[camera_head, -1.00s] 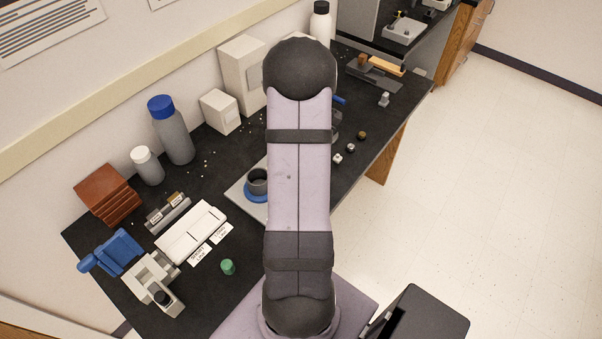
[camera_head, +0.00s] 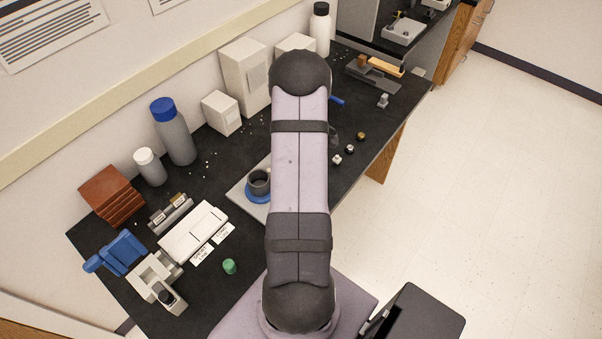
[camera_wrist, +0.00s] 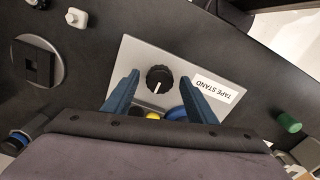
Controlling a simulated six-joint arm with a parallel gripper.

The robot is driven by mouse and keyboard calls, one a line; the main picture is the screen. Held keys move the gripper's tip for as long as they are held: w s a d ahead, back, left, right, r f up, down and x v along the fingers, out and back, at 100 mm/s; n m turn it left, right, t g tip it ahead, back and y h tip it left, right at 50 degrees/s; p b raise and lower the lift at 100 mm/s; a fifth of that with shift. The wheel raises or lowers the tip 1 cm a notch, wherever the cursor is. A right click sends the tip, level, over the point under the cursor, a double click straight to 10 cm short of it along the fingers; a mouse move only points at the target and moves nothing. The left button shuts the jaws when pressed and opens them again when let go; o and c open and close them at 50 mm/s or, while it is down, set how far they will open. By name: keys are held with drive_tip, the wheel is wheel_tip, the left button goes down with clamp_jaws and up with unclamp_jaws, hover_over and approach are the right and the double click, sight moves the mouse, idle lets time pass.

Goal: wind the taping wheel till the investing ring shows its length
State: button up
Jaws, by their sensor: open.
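The taping wheel seems to be the black knob (camera_wrist: 159,79) with a white pointer line, on a pale plate labelled TAPE STAND (camera_wrist: 222,68) in the wrist view. My gripper (camera_wrist: 160,76) is open, its blue fingers on either side of the knob with gaps between; I cannot tell its height above the plate. A yellow piece (camera_wrist: 153,115) and a blue round part (camera_wrist: 176,113) are partly hidden by my gripper. In the head view a dark grey cup (camera_head: 259,180), perhaps the investing ring, sits on a blue disc (camera_head: 255,195) on the plate. My arm hides the knob there.
A green cylinder (camera_wrist: 289,122) stands beside the plate. A silver disc with a black square (camera_wrist: 38,64) lies on the other side. Bottles (camera_head: 173,133), white boxes (camera_head: 244,77) and a brown block (camera_head: 112,195) line the back. Small pieces (camera_head: 349,149) lie right of my arm.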

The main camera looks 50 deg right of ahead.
drive_tip(key=c, duration=1.1)
drive_tip(key=shift+o, duration=0.2)
drive_tip(key=shift+m, duration=0.5)
